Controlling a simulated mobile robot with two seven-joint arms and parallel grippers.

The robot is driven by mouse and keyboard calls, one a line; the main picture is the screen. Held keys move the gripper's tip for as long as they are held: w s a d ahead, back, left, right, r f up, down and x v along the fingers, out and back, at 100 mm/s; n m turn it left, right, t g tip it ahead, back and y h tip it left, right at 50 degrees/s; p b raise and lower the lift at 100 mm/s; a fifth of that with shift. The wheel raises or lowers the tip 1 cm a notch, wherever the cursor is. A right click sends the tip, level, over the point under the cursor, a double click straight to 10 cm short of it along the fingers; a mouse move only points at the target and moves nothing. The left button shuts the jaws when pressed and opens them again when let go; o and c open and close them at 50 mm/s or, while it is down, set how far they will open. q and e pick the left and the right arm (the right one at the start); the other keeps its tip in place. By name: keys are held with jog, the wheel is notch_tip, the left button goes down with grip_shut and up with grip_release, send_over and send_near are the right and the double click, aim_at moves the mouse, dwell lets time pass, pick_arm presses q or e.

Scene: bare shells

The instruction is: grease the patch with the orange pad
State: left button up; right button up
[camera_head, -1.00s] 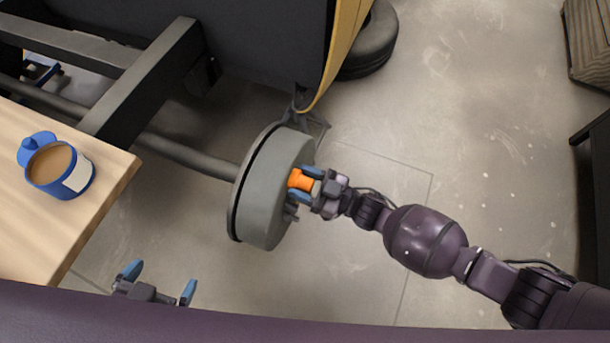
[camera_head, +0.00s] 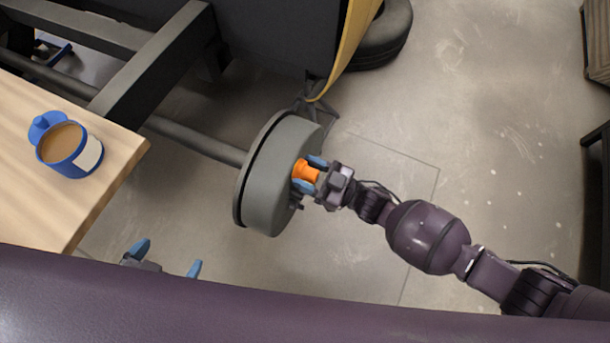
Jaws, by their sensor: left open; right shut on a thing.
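The orange pad (camera_head: 305,171) is held between the blue fingertips of my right gripper (camera_head: 311,174), which is shut on it. The pad is at the right-hand face of a grey drum (camera_head: 268,180) on an axle; I cannot tell whether it touches the face. The patch itself cannot be made out; the drum's face is turned mostly away. An open blue tin (camera_head: 64,150) of brown grease stands on the wooden table at the left. My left gripper (camera_head: 167,258) is open and empty at the lower left, partly hidden by my own body.
The wooden table (camera_head: 45,205) has its corner near the drum's left. A dark frame beam (camera_head: 155,62) and the axle (camera_head: 195,140) run behind. A tyre (camera_head: 385,38) lies at the top beside a yellow panel (camera_head: 352,45). The floor right of the drum is largely clear.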

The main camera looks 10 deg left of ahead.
jog(key=shift+w+d+b, duration=0.15)
jog(key=shift+w+d, duration=0.1)
jog(key=shift+w, duration=0.45)
jog(key=shift+w+d+b, duration=0.15)
jog(key=shift+w+d, duration=0.05)
jog(key=shift+w, duration=0.45)
jog(key=shift+w+d+b, duration=0.15)
jog(key=shift+w+d, duration=0.1)
jog(key=shift+w, duration=0.45)
pick_arm(q)
jog(key=shift+s+f, duration=0.35)
jog(key=shift+f, duration=0.4)
pick_arm(e)
jog(key=shift+w+d, duration=0.2)
jog(key=shift+w, duration=0.25)
pick_arm(q)
jog(key=shift+w+r+p, duration=0.2)
jog(key=shift+r+p, duration=0.15)
jog(key=shift+r, duration=0.35)
pick_arm(e)
send_near(306, 149)
jog(key=shift+w+a+r, duration=0.1)
jog(key=shift+a+r, duration=0.25)
jog(key=shift+r, duration=0.15)
pick_arm(q)
jog(key=shift+w, duration=0.15)
